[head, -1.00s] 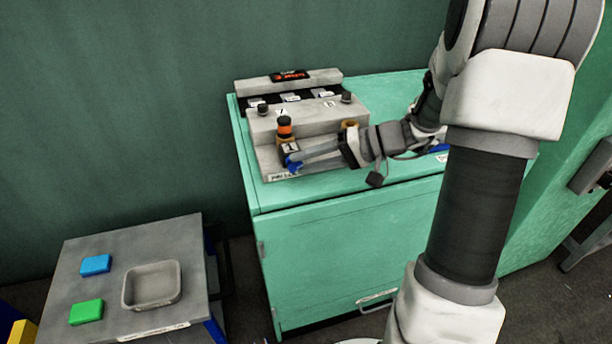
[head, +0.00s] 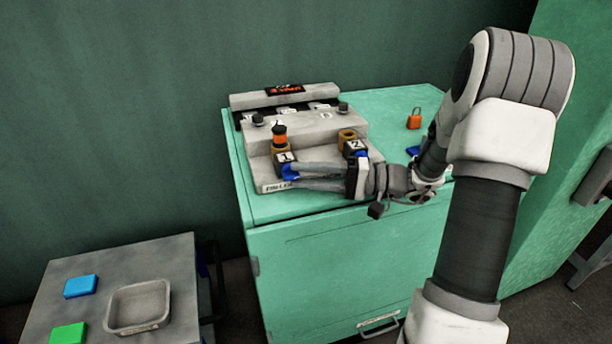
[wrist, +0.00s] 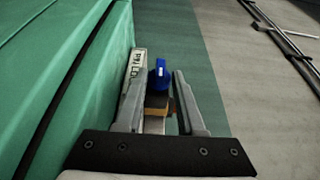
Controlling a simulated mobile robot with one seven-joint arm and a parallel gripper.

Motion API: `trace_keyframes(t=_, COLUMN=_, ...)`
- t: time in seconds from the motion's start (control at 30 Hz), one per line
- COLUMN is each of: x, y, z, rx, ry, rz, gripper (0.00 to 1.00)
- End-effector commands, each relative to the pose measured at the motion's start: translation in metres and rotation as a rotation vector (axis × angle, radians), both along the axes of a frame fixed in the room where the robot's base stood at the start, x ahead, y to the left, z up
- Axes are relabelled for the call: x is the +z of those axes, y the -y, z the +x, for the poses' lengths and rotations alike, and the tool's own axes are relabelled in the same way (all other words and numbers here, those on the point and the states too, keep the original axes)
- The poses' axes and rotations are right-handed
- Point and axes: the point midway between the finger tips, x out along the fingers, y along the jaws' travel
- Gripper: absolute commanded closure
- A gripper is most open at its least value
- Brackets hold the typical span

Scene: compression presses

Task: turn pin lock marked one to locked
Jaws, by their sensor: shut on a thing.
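The pin lock marked 1 (head: 284,157) is on the front step of the grey fixture, at its left. An orange-banded pin with a black top (head: 280,134) stands upright in it. Its blue knob (head: 289,173) faces the front and also shows between the fingers in the wrist view (wrist: 160,72). My gripper (head: 291,174) reaches in from the right, shut on this knob. The fingers partly hide the knob in the head view, so its exact setting is hard to read. The pin lock marked 2 (head: 356,148) has an open brass ring and a blue knob, just above my gripper.
The fixture (head: 300,127) stands on a green cabinet (head: 330,270). An orange padlock (head: 414,119) and a blue item lie right of it. At lower left, a grey table (head: 165,262) holds a blue block, a green block and a grey tray (head: 138,306).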

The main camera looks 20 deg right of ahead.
Motion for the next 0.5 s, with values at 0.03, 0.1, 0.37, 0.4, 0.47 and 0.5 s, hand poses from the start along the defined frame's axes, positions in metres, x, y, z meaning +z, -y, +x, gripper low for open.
trace_keyframes(t=0.03, x=0.0005, y=-0.002, z=0.0007, rx=0.003, ry=0.001, rz=0.003, gripper=1.0)
trace_keyframes(t=0.1, x=0.0007, y=-0.002, z=0.0007, rx=0.003, ry=0.001, rz=0.003, gripper=1.0)
trace_keyframes(t=0.37, x=0.0009, y=-0.0021, z=0.0007, rx=0.003, ry=0.002, rz=0.002, gripper=0.55)
trace_keyframes(t=0.4, x=0.0008, y=-0.0019, z=0.0007, rx=0.003, ry=0.002, rz=0.001, gripper=0.55)
trace_keyframes(t=0.47, x=0.0008, y=-0.0016, z=0.0006, rx=0.002, ry=0.002, rz=0.001, gripper=0.55)
trace_keyframes(t=0.5, x=0.0007, y=-0.0014, z=0.0005, rx=0.002, ry=0.002, rz=0.001, gripper=0.55)
